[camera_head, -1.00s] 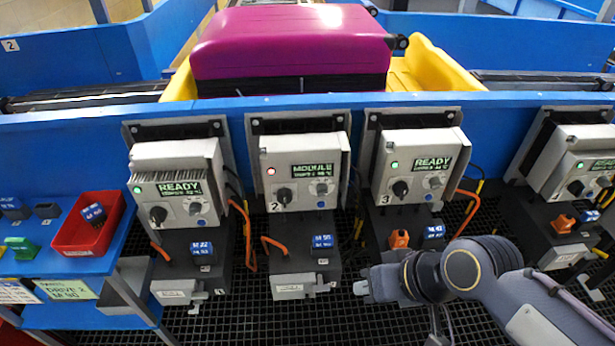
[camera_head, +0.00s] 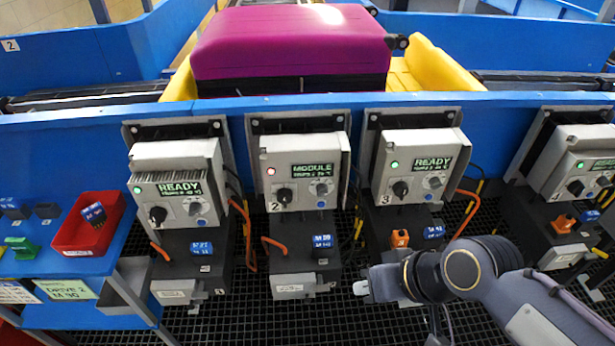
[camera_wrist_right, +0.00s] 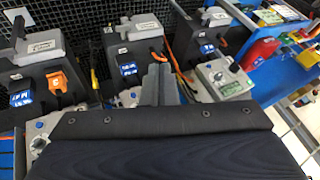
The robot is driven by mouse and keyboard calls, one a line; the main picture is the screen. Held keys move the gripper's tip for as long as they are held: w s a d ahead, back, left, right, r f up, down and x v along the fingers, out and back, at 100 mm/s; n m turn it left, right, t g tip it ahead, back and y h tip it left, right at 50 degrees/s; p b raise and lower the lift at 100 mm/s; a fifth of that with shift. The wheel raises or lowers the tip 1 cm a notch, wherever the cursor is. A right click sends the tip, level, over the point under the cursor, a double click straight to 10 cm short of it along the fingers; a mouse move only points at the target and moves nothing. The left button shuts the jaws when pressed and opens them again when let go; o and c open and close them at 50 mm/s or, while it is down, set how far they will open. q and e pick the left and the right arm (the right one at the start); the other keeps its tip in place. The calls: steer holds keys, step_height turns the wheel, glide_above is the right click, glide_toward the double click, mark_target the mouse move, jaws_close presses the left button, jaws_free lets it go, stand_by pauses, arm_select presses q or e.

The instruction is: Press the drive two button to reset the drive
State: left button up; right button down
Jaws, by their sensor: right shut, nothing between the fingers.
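The drive 2 unit (camera_head: 303,172) is the second grey box from the left in the head view. Its display (camera_head: 313,170) reads MODULE and its lamp (camera_head: 271,171) is red. A black knob (camera_head: 284,196) and a round blue-grey control (camera_head: 321,189) sit on its front. A blue module (camera_head: 322,241) sits in the dark base below it. My right gripper (camera_head: 361,287) is shut and empty, low and to the right of that base, apart from the drive 2 front. In the wrist view its fingers (camera_wrist_right: 160,84) point towards the units. My left gripper is not in view.
Drive units 1 (camera_head: 178,182), 3 (camera_head: 417,165) and 4 (camera_head: 575,165) show green lamps. Orange cables (camera_head: 247,235) loop between the bases. A red bin (camera_head: 70,240) with a module stands on the blue shelf at left. A magenta suitcase (camera_head: 290,45) lies in the yellow tray (camera_head: 440,70) behind.

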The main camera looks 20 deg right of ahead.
steer(key=w+a+f+m+t+y+b, duration=0.1)
steer(key=w+a+f+m+y+b, duration=0.25)
steer(key=w+f+b, duration=0.35)
steer(key=w+d+f+m+t+h+b, duration=0.1)
steer(key=w+d+f+m+t+b, duration=0.1)
steer(key=w+d+f+m+b, duration=0.2)
steer(key=w+d+f+m+t+h+b, duration=0.1)
steer(key=w+d+f+m+t+b, duration=0.2)
steer(key=w+f+m+b, duration=0.5)
steer(key=w+d, duration=0.1)
steer(key=w, duration=0.3)
steer(key=shift+f, duration=0.15)
steer(key=p, duration=0.2)
glide_toward(321, 205)
steer(key=w+a+f, duration=0.3)
steer(key=f, duration=0.1)
steer(key=shift+w+a, duration=0.4)
